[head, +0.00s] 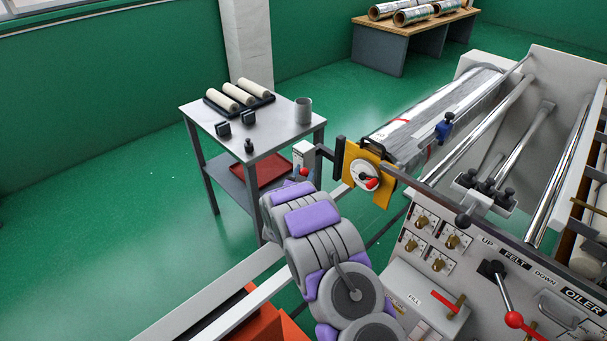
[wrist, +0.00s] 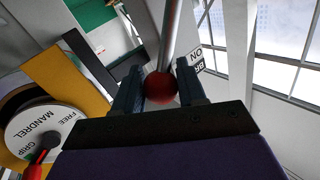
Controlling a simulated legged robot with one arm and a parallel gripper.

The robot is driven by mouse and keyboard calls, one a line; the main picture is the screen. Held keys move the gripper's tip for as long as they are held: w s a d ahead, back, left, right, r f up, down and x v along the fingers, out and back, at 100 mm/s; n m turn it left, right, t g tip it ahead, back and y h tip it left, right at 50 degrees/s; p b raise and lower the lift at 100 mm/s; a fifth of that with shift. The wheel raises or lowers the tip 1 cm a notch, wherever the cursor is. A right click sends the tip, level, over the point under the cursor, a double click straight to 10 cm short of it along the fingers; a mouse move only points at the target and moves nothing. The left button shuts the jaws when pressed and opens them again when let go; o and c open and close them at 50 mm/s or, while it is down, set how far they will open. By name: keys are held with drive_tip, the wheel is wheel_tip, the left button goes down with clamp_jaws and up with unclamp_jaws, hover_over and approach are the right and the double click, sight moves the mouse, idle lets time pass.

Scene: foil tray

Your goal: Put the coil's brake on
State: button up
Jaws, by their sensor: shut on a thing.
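In the wrist view the dark fingers of my gripper (wrist: 159,82) are closed on either side of a red ball knob (wrist: 160,89) at the end of a metal lever rod (wrist: 171,38). A small label (wrist: 196,60) beside the right finger reads upside down as "ON" and "BR", the rest covered. The silver foil coil (head: 440,108) lies behind the yellow plate.
The yellow plate (head: 382,190) carries a mandrel dial (wrist: 37,127) with a red handle, close to my gripper. A small table (head: 277,137) with rolls and a cup stands behind my arm. The machine panel (head: 455,265) with knobs and levers is at right. Green floor is clear at left.

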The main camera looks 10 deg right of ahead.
clamp_jaws()
drive_tip(key=shift+w+a+r+n+p, duration=0.2)
drive_tip(key=shift+r+n+p, duration=0.15)
drive_tip(key=shift+p, duration=0.5)
drive_tip(key=shift+w+a+r+n+g+p, duration=0.15)
drive_tip(key=shift+w+a+n+g+p, duration=0.2)
drive_tip(key=shift+p, duration=0.3)
drive_tip(key=shift+d, duration=0.1)
